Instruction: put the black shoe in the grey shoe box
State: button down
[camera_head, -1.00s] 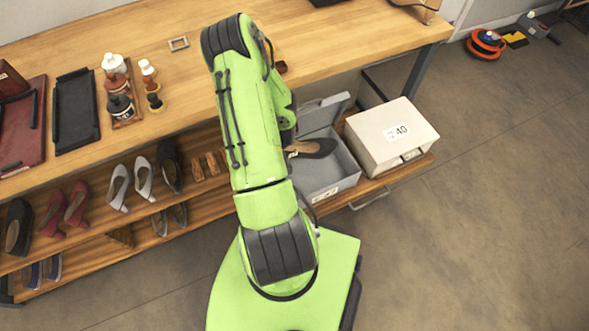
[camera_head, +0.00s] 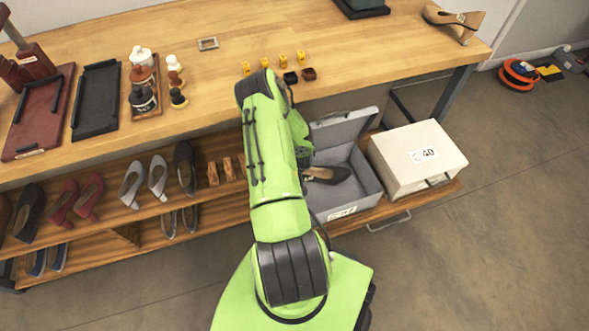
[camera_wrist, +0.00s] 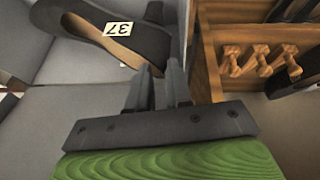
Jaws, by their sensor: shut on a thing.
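The black shoe (camera_head: 327,174) has a tan sole. In the head view it is at the open grey shoe box (camera_head: 357,204), within its walls as seen from above. Whether it touches the box floor is unclear. My gripper (camera_wrist: 158,75) is shut on the shoe's end, though the exact contact is hard to see. In the head view my green arm hides the fingers and the box's left side. The box's grey lid (camera_head: 343,128) stands raised at the back.
A closed white box (camera_head: 415,160) marked 40 stands just right of the grey box on the low shelf. Pairs of shoes stand on the shelf (camera_head: 110,225) to the left. The wooden tabletop (camera_head: 250,40) overhangs behind. Wooden shoe pegs (camera_wrist: 248,62) show at the wrist view's right.

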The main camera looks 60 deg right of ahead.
jog(key=shift+f+b, duration=0.65)
jog(key=c, duration=1)
grip_release()
jog(key=shift+a+r, duration=0.1)
jog(key=p+v, duration=0.5)
jog(key=v, duration=0.8)
jog(key=shift+w+d, duration=0.1)
jog(key=shift+d, duration=0.1)
